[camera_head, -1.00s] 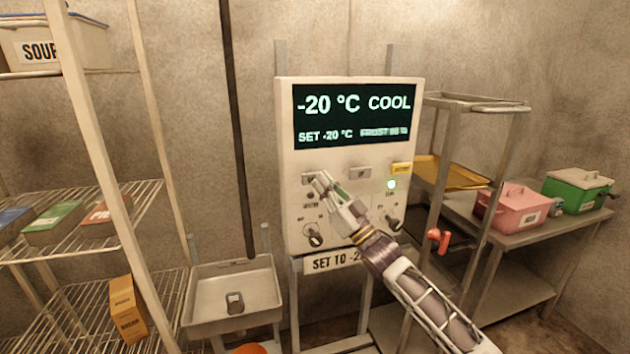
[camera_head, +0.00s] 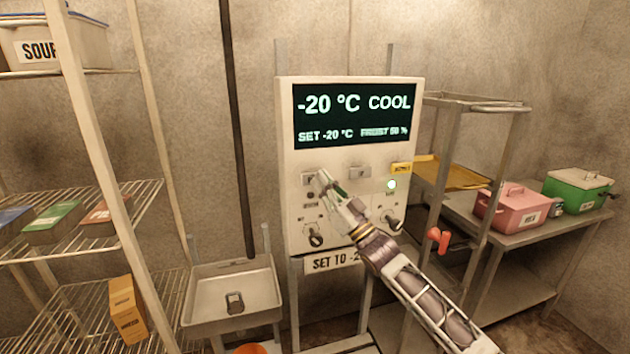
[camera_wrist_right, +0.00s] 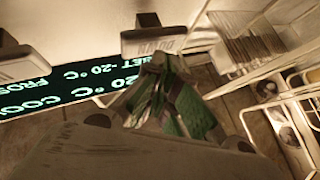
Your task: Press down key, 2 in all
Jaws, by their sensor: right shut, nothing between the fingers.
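A white control box (camera_head: 345,215) has a dark display (camera_head: 352,115) reading -20 °C, COOL and SET -20 °C. The wrist view shows the green-padded fingertips (camera_wrist_right: 160,65) just by a key (camera_wrist_right: 152,40); contact cannot be told. My left gripper is not in view.
A metal sink (camera_head: 235,300) stands at lower left and wire shelving (camera_head: 80,230) at left. At right, a metal table (camera_head: 520,235) bears a pink box (camera_head: 515,210) and a green one (camera_head: 577,192).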

